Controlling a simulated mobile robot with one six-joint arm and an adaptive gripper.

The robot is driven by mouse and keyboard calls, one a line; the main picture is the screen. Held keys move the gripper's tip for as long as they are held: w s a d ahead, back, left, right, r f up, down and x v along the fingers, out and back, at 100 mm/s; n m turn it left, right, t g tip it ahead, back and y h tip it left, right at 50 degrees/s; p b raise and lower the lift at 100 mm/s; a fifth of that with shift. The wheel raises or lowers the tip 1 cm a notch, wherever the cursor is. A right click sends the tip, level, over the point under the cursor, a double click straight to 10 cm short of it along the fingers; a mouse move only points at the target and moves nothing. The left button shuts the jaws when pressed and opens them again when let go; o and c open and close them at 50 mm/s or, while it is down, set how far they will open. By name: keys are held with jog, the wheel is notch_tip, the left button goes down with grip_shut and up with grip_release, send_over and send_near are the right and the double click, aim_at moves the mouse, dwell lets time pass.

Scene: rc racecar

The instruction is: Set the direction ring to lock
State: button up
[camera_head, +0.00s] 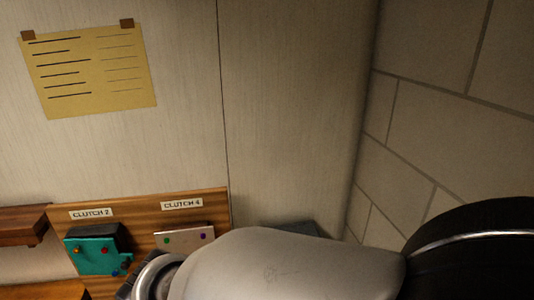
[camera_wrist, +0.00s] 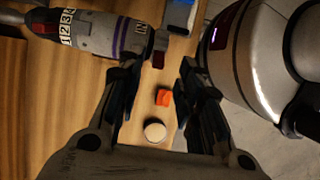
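A grey cylindrical tool (camera_wrist: 105,34) with purple bands lies at the top left of the wrist view. In the head view my arm covers the bottom right, and neither the tool nor my gripper's fingers can be made out.
An orange block (camera_wrist: 164,97), a white round piece (camera_wrist: 155,131) and a blue piece (camera_wrist: 180,16) are on the wooden surface (camera_wrist: 60,100). In the head view, a teal box (camera_head: 93,258) and a pale box (camera_head: 175,239) stand below CLUTCH labels. A yellow sheet (camera_head: 88,70) hangs above.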

jog(key=shift+b+x, duration=0.35)
jog(key=shift+x, duration=1.7)
jog(key=shift+w, duration=0.1)
jog(key=shift+c, duration=0.3)
grip_shut()
